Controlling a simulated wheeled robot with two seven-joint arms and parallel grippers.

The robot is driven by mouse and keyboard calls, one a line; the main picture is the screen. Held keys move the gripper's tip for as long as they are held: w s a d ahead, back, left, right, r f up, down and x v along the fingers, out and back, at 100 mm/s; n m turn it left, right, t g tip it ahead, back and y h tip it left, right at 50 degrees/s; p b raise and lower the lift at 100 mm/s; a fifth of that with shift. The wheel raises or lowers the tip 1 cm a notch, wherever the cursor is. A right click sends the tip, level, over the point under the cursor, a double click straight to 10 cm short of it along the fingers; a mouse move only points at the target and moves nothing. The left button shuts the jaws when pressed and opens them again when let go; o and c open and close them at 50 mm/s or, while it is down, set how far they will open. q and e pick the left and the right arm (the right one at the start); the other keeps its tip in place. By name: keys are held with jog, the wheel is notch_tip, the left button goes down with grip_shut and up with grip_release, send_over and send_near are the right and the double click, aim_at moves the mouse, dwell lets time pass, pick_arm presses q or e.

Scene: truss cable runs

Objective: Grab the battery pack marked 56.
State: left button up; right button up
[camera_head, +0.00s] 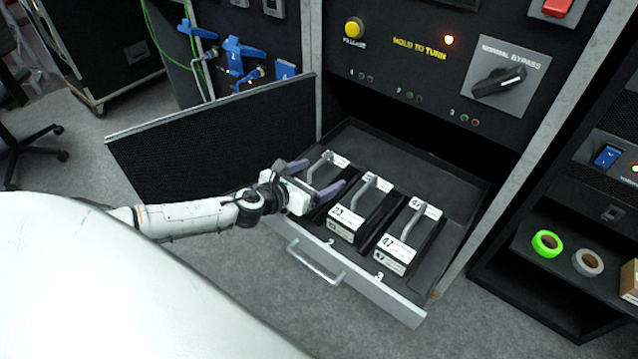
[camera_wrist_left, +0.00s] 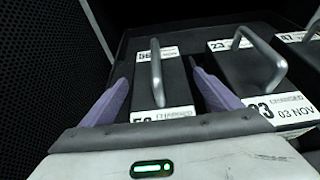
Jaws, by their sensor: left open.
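The battery pack marked 56 (camera_wrist_left: 171,82) is a dark block with a grey handle and white labels, in the left slot of the open drawer (camera_head: 378,296). In the head view its handle (camera_head: 319,163) shows, and my gripper hides its front. My left gripper (camera_head: 321,180) is open, its two purple fingers on either side of this pack. In the left wrist view the handle stands between the fingers (camera_wrist_left: 163,90), not visibly touched. The pack marked 23 (camera_head: 345,222) sits in the middle and the pack marked 47 (camera_head: 397,250) at the right. My right gripper is not in view.
A black cabinet door (camera_head: 200,135) stands open left of the drawer. A panel with a yellow button (camera_head: 354,28) and a rotary switch (camera_head: 499,80) is above. The drawer's front handle (camera_head: 314,265) sticks out. Tape rolls (camera_head: 547,243) lie on a shelf at right.

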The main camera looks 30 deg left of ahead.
pick_arm(q)
jog(key=shift+w+f, duration=0.2)
jog(key=shift+w, duration=0.2)
jog(key=shift+c, duration=0.2)
jog(key=c, duration=1.8)
jog(key=shift+w+r, duration=0.15)
jog(key=shift+r, duration=0.1)
jog(key=shift+c, duration=1.3)
